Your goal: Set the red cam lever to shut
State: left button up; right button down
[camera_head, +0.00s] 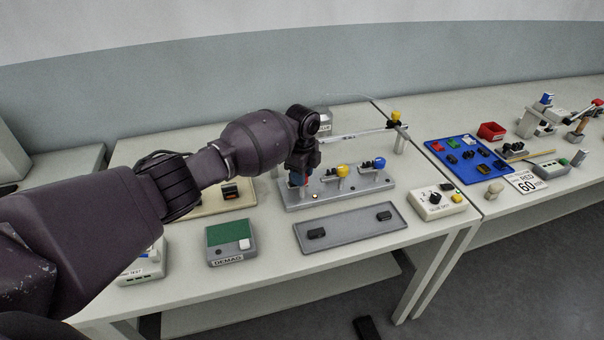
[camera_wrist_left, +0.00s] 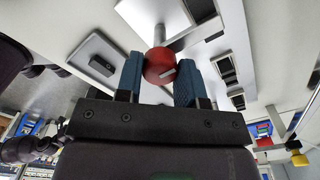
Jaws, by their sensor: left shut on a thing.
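The red cam lever's round knob (camera_wrist_left: 158,66) shows between the two blue fingers of my left gripper (camera_wrist_left: 160,75) in the left wrist view. The fingers touch it on both sides, and a pale grey rod runs from the knob. In the head view my left gripper (camera_head: 299,178) points down at the left end of a grey block (camera_head: 318,198) and hides most of the red lever. A yellow-knobbed lever (camera_head: 343,171) and a blue-knobbed lever (camera_head: 379,163) stand on the same block, to the right. My right gripper does not show in the head view.
A grey tray (camera_head: 350,241) with two black pieces lies in front of the block. A green-topped box (camera_head: 229,236) stands front left, and a white switch box (camera_head: 436,203) to the right. A rod (camera_head: 350,134) on posts runs behind the block. A blue board (camera_head: 467,166) lies further right.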

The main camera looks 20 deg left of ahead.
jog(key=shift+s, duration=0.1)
pick_arm(q)
jog(key=o, duration=0.9)
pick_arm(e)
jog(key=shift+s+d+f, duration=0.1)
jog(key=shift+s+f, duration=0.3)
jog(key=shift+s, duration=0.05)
pick_arm(q)
jog(key=shift+r, duration=0.15)
notch_tip(320, 180, up, 11)
jog(key=shift+f, duration=0.2)
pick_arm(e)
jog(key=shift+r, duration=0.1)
